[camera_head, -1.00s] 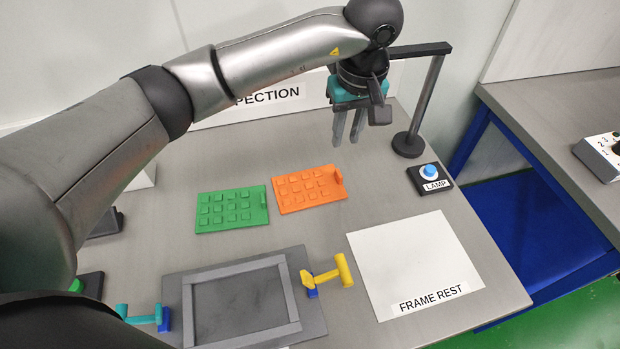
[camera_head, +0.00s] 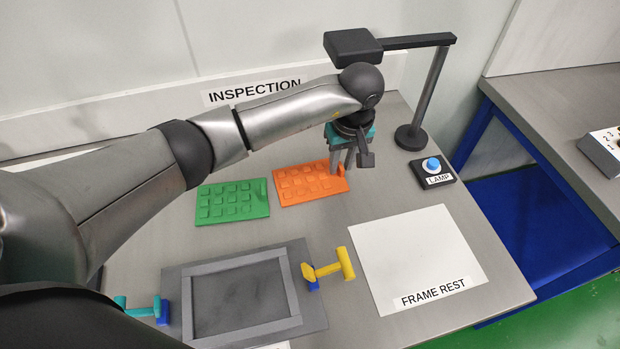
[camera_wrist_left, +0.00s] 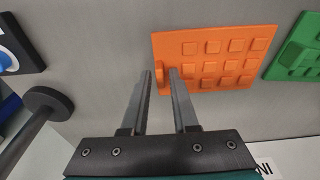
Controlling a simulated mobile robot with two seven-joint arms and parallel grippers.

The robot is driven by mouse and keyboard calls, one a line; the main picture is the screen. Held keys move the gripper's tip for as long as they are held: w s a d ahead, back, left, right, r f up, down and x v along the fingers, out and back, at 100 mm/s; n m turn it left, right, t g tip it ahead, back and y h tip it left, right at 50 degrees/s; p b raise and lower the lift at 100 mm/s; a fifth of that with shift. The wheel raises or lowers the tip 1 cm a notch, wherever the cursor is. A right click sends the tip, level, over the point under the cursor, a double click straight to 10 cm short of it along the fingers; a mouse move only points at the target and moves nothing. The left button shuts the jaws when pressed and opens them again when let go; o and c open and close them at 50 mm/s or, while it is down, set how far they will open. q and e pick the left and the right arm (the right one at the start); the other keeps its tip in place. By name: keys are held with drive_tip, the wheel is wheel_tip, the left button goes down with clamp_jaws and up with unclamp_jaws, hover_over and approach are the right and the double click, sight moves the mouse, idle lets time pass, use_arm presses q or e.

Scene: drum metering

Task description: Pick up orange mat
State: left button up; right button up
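The orange mat (camera_head: 308,184) lies flat on the grey table, with rows of raised squares and an upright tab at its right end. In the left wrist view the orange mat (camera_wrist_left: 215,58) shows its tab in line with the gap between my fingertips. My left gripper (camera_head: 342,169) is low at that end, fingers pointing down. In the left wrist view its fingers (camera_wrist_left: 160,74) are apart. I cannot tell whether they touch the tab. My right gripper is not in view.
A green mat (camera_head: 232,200) lies close to the left of the orange one. A grey frame (camera_head: 297,290) with yellow and teal handles is in front. A lamp stand (camera_head: 425,95), a blue lamp button (camera_head: 431,164) and the white frame rest (camera_head: 410,250) are to the right.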

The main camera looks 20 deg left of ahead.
use_arm(q)
drive_tip(key=shift+c, duration=0.2)
clamp_jaws()
idle(1.1)
